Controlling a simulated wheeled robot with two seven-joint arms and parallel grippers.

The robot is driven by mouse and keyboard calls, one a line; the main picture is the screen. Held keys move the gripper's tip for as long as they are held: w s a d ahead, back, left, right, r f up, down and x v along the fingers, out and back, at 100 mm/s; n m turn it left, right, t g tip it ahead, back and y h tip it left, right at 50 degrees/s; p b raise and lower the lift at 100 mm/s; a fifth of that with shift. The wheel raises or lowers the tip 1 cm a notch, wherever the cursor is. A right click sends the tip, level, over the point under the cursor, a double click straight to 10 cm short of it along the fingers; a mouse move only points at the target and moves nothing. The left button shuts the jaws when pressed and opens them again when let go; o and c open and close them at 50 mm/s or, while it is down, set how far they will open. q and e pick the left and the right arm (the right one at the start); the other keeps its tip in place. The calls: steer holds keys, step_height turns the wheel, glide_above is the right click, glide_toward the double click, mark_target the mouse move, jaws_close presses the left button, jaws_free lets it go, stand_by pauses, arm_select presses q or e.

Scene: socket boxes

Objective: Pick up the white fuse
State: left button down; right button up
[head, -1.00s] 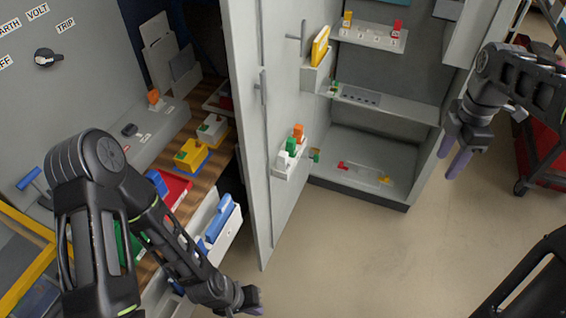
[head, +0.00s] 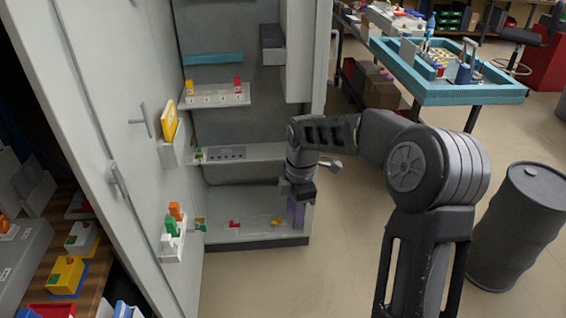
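A small white fuse (head: 167,241) stands at the near end of a white door tray (head: 174,256), beside a green fuse (head: 171,227) and an orange fuse (head: 175,210). The tray is fixed low on the inside of the open cabinet door. My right gripper (head: 297,212) points down in front of the cabinet's right side, well to the right of the tray and apart from it. Its purple fingers overlap in this view, so their gap cannot be made out. I see nothing held in it. My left gripper is out of view.
The open cabinet door (head: 110,120) stands left of the cabinet. Its shelves (head: 255,152) hold small coloured pieces. A yellow item (head: 170,121) sits in a higher door holder. A workbench is at lower left, a dark barrel (head: 515,225) at right. A teal-edged table (head: 470,95) stands behind.

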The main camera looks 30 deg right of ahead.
steer(key=s+a+f+m+y, duration=0.1)
steer(key=s+a+f+m, duration=0.25)
steer(key=a+f, duration=0.55)
steer(key=s+a+f+m+y, duration=0.1)
steer(key=s+a+f+m, duration=0.4)
steer(key=f, duration=0.6)
steer(key=s+a+f+m, duration=0.4)
steer(key=s+a, duration=0.1)
steer(key=s, duration=0.2)
steer(key=s+a+f+m+y, duration=0.1)
steer(key=s+a+f+m, duration=0.3)
steer(key=s, duration=0.3)
steer(key=shift+s+a+f+m, duration=0.2)
steer(key=shift+a+m, duration=0.25)
steer(key=shift+a, duration=0.4)
steer(key=shift+w+d, duration=0.1)
